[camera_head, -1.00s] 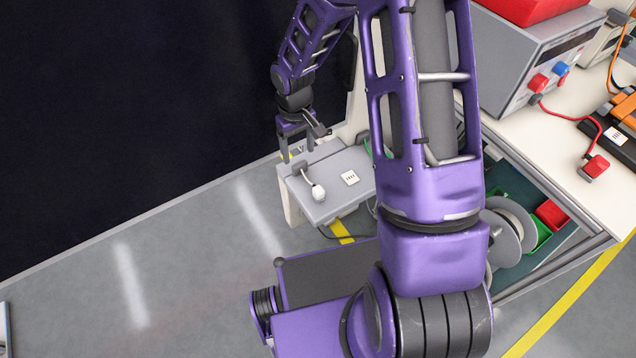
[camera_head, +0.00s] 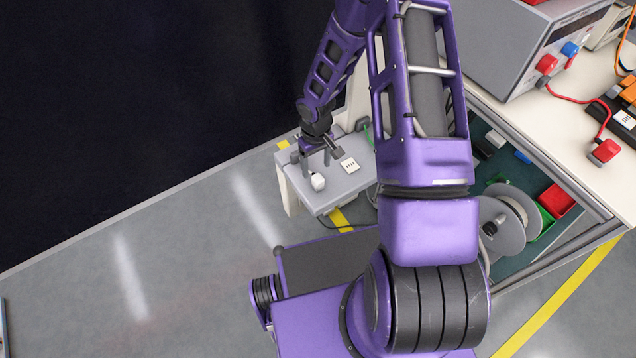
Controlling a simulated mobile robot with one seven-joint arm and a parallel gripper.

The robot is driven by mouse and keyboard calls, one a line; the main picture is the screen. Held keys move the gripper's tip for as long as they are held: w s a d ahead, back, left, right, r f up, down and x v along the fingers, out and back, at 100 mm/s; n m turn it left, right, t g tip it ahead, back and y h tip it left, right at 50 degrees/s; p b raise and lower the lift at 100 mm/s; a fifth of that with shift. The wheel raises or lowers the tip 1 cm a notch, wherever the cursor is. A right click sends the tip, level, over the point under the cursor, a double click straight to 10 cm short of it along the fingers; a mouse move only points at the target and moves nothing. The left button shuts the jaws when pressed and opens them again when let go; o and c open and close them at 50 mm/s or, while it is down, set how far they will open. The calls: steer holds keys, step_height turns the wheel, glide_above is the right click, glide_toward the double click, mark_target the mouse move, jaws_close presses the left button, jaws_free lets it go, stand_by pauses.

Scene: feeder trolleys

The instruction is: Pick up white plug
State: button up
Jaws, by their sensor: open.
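The white plug (camera_head: 318,182) lies on the grey top of a small low stand (camera_head: 327,198), near its front left part. My gripper (camera_head: 317,165) points down over the stand, just behind and above the plug. Its jaws are open, with the fingers close to the plug. I cannot tell whether the fingers touch the plug or its cord, which is mostly hidden by the gripper.
A white socket plate (camera_head: 350,165) sits on the stand to the right of the plug. A workbench (camera_head: 545,130) with a grey power supply (camera_head: 520,55) stands at the right. A cable reel (camera_head: 503,228) is under its edge. Floor at the left is clear.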

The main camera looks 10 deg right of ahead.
mark_target(318, 178)
steer(key=shift+s+d+f+b, duration=0.15)
steer(key=shift+f+b, duration=0.1)
steer(key=shift+f, duration=1.1)
steer(key=shift+s+d+f+b, duration=0.1)
steer(key=shift+f+b, duration=0.15)
steer(key=shift+f, duration=1.1)
jaws_close()
